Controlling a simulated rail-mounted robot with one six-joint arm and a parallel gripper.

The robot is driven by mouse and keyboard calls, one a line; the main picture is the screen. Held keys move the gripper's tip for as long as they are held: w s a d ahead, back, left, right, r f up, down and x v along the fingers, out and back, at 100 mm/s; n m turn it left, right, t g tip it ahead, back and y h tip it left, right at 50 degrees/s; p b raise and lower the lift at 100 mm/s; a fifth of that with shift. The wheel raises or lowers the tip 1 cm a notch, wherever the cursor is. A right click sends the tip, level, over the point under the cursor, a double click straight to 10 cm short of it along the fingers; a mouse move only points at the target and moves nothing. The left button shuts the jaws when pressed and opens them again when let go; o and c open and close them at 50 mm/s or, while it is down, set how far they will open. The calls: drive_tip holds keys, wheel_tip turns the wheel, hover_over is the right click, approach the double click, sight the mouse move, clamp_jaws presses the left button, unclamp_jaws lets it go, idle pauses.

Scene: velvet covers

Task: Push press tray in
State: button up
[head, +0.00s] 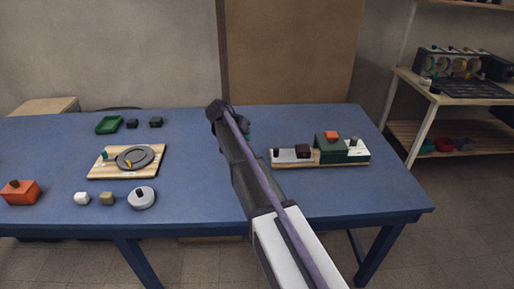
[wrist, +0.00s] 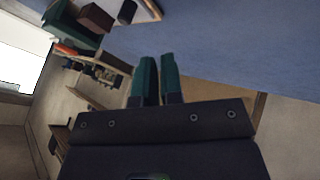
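The press stands on a wooden base (head: 318,163) at the right of the blue table. It has a dark green housing (head: 328,151) with an orange block on top. The pale press tray (head: 284,157) sticks out to the left of the housing, with a black knob (head: 275,152) at its left end and a dark brown block (head: 303,151) beside the housing. In the wrist view the brown block (wrist: 96,17) and knob (wrist: 127,11) show at the upper left. My gripper (wrist: 159,57) has teal fingers nearly together, nothing between them. It is left of the press, apart from it.
On the blue table (head: 200,190), a wooden board (head: 98,172) with a grey ring, a green tray (head: 110,124), an orange box (head: 20,192), a round grey pot (head: 142,199) and small blocks stand left. Shelves (head: 455,88) are at right. The table's front right is clear.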

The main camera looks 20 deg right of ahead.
drive_tip(key=b+x, duration=0.4)
drive_tip(key=x, duration=0.1)
drive_tip(key=b+x, duration=0.4)
drive_tip(key=x, duration=0.1)
drive_tip(key=shift+a+f, duration=0.15)
drive_tip(key=shift+f, duration=0.25)
clamp_jaws()
drive_tip(key=s+d, duration=0.1)
drive_tip(key=s+d+r, duration=0.1)
drive_tip(key=d, duration=0.1)
drive_tip(key=shift+s+d+p, duration=0.1)
drive_tip(key=shift+d+p, duration=0.1)
drive_tip(key=shift+p, duration=0.1)
